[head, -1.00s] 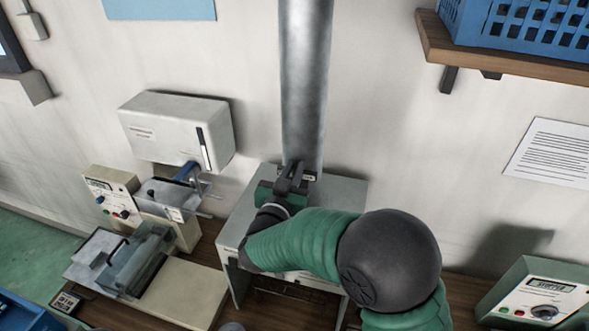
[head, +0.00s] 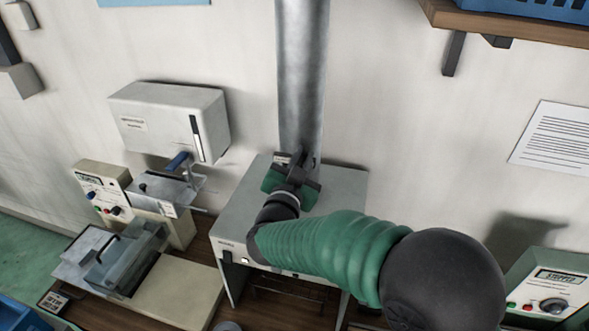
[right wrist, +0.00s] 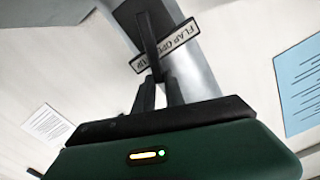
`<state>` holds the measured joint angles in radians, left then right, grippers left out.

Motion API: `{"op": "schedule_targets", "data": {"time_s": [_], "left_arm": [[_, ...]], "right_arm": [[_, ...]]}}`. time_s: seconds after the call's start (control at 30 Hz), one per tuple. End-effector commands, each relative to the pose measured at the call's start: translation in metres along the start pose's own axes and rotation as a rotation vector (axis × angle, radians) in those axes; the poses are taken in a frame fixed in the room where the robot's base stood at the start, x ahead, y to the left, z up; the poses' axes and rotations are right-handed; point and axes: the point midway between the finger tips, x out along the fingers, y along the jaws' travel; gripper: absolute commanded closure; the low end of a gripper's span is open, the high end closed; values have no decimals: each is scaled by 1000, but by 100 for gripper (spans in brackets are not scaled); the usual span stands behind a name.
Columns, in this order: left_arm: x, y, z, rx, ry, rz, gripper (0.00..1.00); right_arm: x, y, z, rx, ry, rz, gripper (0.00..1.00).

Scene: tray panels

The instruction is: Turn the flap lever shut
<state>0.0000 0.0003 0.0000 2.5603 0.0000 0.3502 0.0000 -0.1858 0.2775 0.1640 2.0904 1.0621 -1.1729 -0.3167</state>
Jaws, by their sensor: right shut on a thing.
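A grey metal duct (head: 302,80) rises up the wall behind a light grey box-shaped housing (head: 245,205). My right gripper (head: 299,163) is at the foot of the duct, its green body tilted. In the right wrist view my gripper (right wrist: 157,82) is shut on the dark flap lever (right wrist: 149,35), a narrow bar that crosses the duct (right wrist: 190,70). A label (right wrist: 165,53) reading "FLAP OPEN UP" lies behind the lever. In the head view the gripper mostly hides the lever. My left gripper is not in view.
A white wall box (head: 170,118) and a small machine with a control panel (head: 103,192) stand to the left. A green-framed control box reading "STOPPED" (head: 553,285) is at the lower right. A wooden shelf (head: 520,25) is at the upper right.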

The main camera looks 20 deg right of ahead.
Motion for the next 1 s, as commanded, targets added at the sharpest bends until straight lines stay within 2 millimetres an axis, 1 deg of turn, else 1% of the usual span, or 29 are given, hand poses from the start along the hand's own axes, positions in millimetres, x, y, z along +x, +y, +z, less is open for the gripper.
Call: {"op": "schedule_targets", "data": {"time_s": [0.03,0.37,0.4,0.53,1.0], "left_arm": [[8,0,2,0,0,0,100],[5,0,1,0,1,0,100],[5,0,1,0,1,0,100],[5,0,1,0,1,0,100],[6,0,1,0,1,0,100]], "right_arm": [[1,4,1,25,6,1,100],[1,3,-2,41,1,1,100],[0,3,-2,41,1,1,80],[0,3,-1,39,0,1,64],[-2,4,0,38,-2,1,64]]}}
